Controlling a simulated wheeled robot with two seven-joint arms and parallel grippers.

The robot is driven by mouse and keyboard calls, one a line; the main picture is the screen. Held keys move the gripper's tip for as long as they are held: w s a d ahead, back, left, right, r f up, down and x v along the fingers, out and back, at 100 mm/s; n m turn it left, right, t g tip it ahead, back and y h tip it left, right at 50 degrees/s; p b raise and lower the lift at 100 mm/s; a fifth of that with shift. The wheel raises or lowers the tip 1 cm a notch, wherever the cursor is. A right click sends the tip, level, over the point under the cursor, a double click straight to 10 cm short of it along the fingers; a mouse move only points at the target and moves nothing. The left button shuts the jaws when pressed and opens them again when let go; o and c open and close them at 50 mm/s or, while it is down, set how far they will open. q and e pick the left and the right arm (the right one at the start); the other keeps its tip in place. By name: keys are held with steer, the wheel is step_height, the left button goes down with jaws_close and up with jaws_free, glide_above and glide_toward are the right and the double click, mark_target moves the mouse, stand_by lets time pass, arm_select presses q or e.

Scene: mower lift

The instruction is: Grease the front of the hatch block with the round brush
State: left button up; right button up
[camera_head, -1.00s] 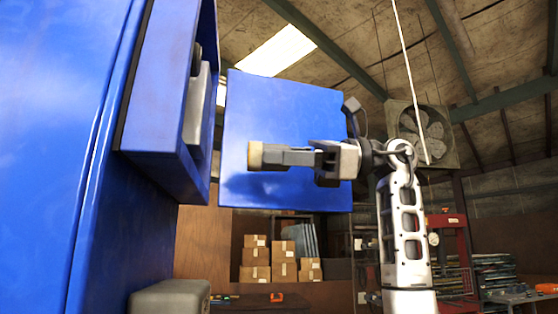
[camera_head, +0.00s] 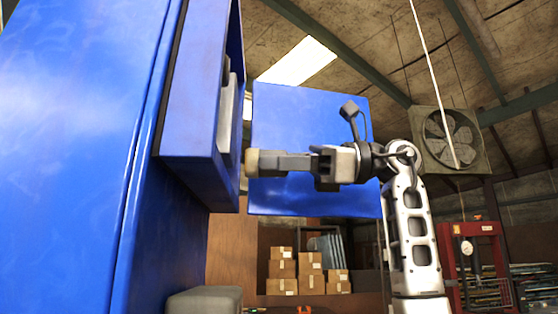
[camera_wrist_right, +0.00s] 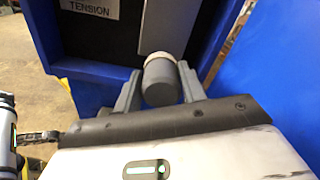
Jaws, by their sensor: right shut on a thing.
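My right gripper (camera_head: 290,163) is shut on the round brush (camera_head: 251,163), a short dark cylinder with a pale beige tip pointing left. In the right wrist view the brush (camera_wrist_right: 160,82) sits between the two grey fingers. A grey block (camera_head: 227,112), which looks like the hatch block, stands upright inside the blue open housing. My left gripper is not in view.
The blue housing wall (camera_head: 190,85) stands left of the brush, and a blue panel (camera_head: 310,110) hangs behind my gripper. A "TENSION" label (camera_wrist_right: 90,8) is inside the recess. A grey rounded part (camera_head: 205,301) is below. Boxes (camera_head: 310,275) and a fan (camera_head: 449,138) are far behind.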

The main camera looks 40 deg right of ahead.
steer(key=shift+x, duration=1)
steer(key=shift+p, duration=0.3)
